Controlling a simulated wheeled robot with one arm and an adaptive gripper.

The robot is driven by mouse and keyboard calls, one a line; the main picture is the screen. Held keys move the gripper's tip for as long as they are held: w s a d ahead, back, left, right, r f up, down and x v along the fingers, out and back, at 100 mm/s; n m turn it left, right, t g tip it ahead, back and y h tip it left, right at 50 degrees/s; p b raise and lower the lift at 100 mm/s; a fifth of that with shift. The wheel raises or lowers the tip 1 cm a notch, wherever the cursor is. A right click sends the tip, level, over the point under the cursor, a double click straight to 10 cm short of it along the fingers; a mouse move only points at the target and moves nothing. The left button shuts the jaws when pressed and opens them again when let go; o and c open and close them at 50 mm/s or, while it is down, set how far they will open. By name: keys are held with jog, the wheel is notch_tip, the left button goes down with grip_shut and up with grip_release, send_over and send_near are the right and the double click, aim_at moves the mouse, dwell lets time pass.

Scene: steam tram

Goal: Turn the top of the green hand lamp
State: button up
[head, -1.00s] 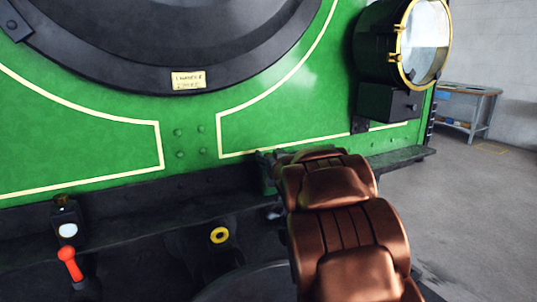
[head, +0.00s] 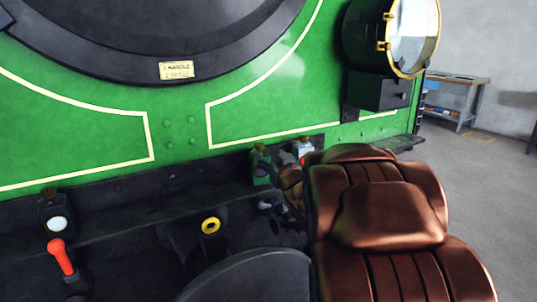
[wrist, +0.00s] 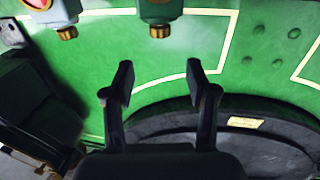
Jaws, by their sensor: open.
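The green hand lamp (head: 261,168) stands on the ledge at the foot of the green tram front in the head view. My gripper (wrist: 160,78) is open and empty. Its fingers are apart from the lamp, and the brass top lines up with the gap between them. In the head view my arm hides most of the gripper.
A pale lamp with red (head: 304,150) stands just right of the green one; it also shows in the wrist view (wrist: 48,10). A dark lamp (head: 54,215) and a red handle (head: 61,257) are at left. A large headlamp (head: 405,35) is above right.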

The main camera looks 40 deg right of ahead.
jog(key=shift+s, duration=0.15)
notch_tip(320, 180, up, 7)
jog(key=g+p, duration=0.6)
jog(key=p, duration=0.3)
send_over(259, 144)
jog(key=s+d, duration=0.1)
jog(key=g+p, duration=0.1)
jog(key=r+g+y+p, duration=0.1)
jog(key=p, duration=0.1)
jog(key=g+p, duration=0.2)
jog(key=shift+w+d+r+y, duration=0.15)
jog(key=shift+d+r+y, duration=0.05)
jog(key=shift+r+y, duration=0.1)
jog(key=shift+w+a+f+g+y+p, duration=0.1)
jog(key=shift+a+f+g+y+p, duration=0.3)
jog(key=shift+f+p, duration=0.65)
jog(key=shift+a+f+g+y+p, duration=0.1)
jog(key=shift+f+g+y+p, duration=0.45)
jog(key=shift+f, duration=0.85)
jog(key=shift+w+a+f+g+y+p, duration=0.15)
jog(key=shift+f+g+p, duration=0.4)
jog(key=shift+f+p, duration=0.6)
jog(key=shift+s, duration=0.1)
grip_shut()
